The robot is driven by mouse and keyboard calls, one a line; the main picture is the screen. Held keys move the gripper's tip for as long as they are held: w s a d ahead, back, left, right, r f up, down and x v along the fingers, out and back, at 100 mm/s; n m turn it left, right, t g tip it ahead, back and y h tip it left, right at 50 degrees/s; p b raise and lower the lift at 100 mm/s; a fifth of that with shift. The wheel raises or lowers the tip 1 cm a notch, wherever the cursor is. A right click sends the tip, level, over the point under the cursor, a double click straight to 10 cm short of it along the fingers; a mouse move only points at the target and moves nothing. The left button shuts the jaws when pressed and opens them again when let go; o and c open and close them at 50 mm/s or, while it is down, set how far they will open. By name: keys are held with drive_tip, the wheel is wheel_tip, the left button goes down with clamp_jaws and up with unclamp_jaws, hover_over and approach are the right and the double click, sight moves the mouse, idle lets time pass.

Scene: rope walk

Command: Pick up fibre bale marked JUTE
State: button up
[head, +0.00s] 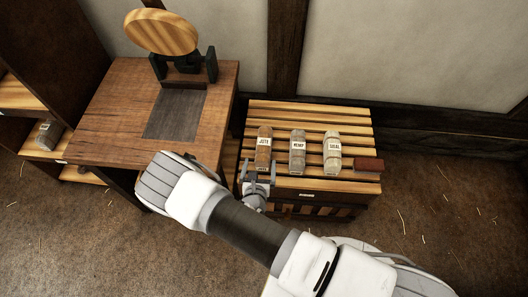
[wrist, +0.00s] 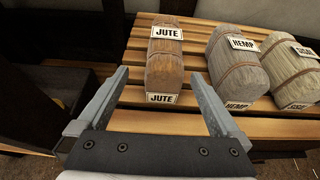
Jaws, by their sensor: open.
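The fibre bale marked JUTE (head: 263,153) is a brown bundle with a band and white labels. It lies on a slatted wooden stand, leftmost of three bales. It also shows in the wrist view (wrist: 164,65), upper middle, just beyond the fingertips and roughly between their lines. My gripper (head: 258,170) is open and empty at the near end of the JUTE bale. In the wrist view its two grey fingers (wrist: 160,82) are spread wide. I cannot tell whether a finger touches the bale.
The grey HEMP bale (head: 297,153) and the paler SISAL bale (head: 332,154) lie to the right on the slatted stand (head: 310,108). A red-brown block (head: 368,164) sits at the stand's right edge. A wooden bench (head: 110,108) stands at left, a shelf unit (head: 20,95) beyond.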

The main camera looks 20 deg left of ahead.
sight(264, 149)
drive_tip(key=b+x, duration=0.1)
drive_tip(key=x, duration=0.3)
drive_tip(key=shift+w+f, duration=0.15)
drive_tip(key=shift+w, duration=0.1)
drive_tip(key=x, duration=0.1)
drive_tip(key=b+x, duration=0.1)
drive_tip(key=x, duration=0.1)
drive_tip(key=b+x, duration=0.1)
drive_tip(key=x, duration=0.1)
drive_tip(key=shift+w+d+r, duration=0.25)
drive_tip(key=c, duration=1.4)
drive_tip(key=shift+c, duration=0.6)
drive_tip(key=shift+r, duration=0.15)
